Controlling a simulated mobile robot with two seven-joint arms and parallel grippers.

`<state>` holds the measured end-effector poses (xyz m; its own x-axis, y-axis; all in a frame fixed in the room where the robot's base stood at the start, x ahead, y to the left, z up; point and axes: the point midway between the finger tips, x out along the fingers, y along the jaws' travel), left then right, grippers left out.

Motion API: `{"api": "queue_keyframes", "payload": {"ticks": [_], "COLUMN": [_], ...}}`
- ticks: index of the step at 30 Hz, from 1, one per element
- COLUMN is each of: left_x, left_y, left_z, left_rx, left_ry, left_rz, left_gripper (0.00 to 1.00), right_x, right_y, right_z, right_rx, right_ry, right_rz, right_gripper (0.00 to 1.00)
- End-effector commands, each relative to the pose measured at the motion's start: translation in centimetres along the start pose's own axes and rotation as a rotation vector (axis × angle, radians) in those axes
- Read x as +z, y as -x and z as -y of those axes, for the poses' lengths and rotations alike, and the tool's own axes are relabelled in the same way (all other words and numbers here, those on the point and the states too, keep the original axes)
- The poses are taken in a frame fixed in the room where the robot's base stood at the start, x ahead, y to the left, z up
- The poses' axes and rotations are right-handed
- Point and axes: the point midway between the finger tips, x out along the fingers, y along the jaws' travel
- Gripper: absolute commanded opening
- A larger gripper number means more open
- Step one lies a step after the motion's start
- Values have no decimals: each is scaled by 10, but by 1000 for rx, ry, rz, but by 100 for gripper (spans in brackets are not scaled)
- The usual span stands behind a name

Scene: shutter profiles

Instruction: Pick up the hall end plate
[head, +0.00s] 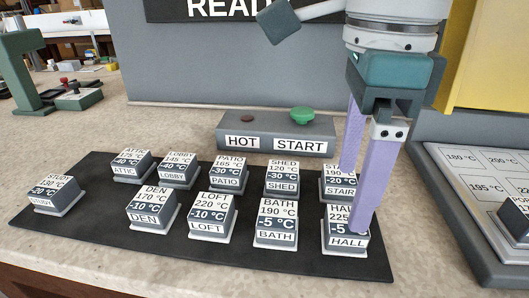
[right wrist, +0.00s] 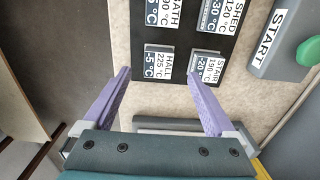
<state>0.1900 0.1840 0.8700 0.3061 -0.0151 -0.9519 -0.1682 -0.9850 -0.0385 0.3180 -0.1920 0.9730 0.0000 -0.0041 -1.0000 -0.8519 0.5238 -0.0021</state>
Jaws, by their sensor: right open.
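The hall end plate (head: 347,243) is a small grey block with white labels reading HALL, 225 °C and -5 °C. It sits at the front right of the black mat (head: 290,262) in the head view, partly covered by a finger. It also shows in the right wrist view (right wrist: 158,62), just beyond the fingertips and between their lines. My right gripper (head: 356,200) has two purple fingers spread wide with nothing between them. One fingertip overlaps the hall block in the head view; I cannot tell if it touches. My left gripper is out of view.
The stair block (head: 342,191) stands right behind the hall block, the bath block (head: 276,236) to its left. Several similar blocks fill the mat. A grey button box (head: 275,130) stands behind. A grey tray (head: 462,205) with temperature cells lies at the right.

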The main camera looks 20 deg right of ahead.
Motion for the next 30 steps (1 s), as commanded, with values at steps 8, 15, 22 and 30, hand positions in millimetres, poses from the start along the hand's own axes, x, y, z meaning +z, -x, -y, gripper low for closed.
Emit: {"api": "queue_keyframes", "payload": {"ticks": [8, 15, 22, 30], "left_x": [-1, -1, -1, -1], "left_y": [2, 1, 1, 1], "left_z": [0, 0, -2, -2], "left_rx": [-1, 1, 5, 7], "left_ry": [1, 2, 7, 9], "left_rz": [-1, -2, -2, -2], "left_gripper": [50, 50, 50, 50], "right_x": [-5, -4, -3, -3], "right_y": [-36, -57, -56, -56], "right_z": [-3, -2, -2, -2], "right_rx": [6, 2, 2, 2], "right_ry": [0, 1, 2, 1], "right_rz": [-2, 3, 4, 4], "right_gripper": [91, 91, 86, 55]}}
